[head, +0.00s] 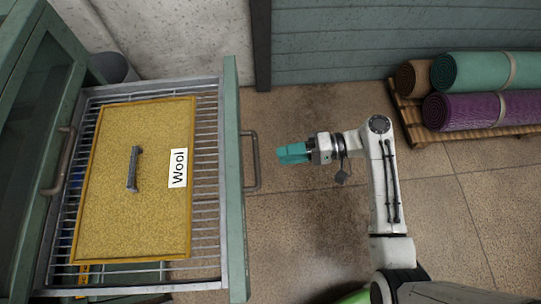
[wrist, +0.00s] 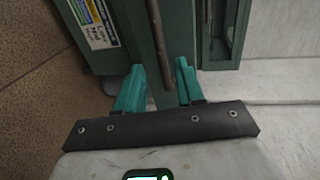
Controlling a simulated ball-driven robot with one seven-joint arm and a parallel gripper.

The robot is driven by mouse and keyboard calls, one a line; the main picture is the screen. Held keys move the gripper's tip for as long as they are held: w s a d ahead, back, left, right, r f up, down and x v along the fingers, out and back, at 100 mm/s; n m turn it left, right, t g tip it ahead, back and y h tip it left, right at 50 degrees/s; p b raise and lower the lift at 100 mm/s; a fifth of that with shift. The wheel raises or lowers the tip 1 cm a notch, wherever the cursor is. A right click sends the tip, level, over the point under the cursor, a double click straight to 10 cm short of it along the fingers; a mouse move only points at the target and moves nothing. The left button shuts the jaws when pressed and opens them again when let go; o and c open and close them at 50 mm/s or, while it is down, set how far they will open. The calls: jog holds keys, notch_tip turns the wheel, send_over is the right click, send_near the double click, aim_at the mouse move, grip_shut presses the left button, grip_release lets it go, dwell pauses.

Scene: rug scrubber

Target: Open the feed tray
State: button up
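The feed tray (head: 207,215) is a metal wire rack with a green front panel (head: 235,200). In the head view it stands well out from the green machine at left. A metal bar handle (head: 257,160) is on its front panel. My gripper (head: 292,153) is just right of this handle, with a small gap between them. In the wrist view my gripper (wrist: 158,88) is open. Its teal fingers are apart, and a dark bar handle (wrist: 158,40) reaches between them in the picture. No contact with the bar is clear.
A yellow board labelled "Wool" (head: 115,215) with a grey grip (head: 133,168) lies on the rack. Another handle (head: 62,160) is on the machine (head: 38,90). Rolled rugs (head: 485,72) lie on a wooden pallet (head: 412,118) at right. Open floor (head: 290,225) lies between.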

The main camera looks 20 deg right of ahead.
jog(key=shift+v, duration=1.1)
jog(key=s+d+f+n+g+h, duration=0.15)
jog(key=s+f+g+h, duration=0.25)
jog(key=s+f+h, duration=0.5)
jog(key=s+d+r+n+h, duration=0.2)
jog(key=s+d+r+h, duration=0.3)
jog(key=s+d+r, duration=0.1)
jog(key=shift+s+r+h, duration=0.4)
jog(key=shift+s+r, duration=0.2)
jog(key=shift+s, duration=0.5)
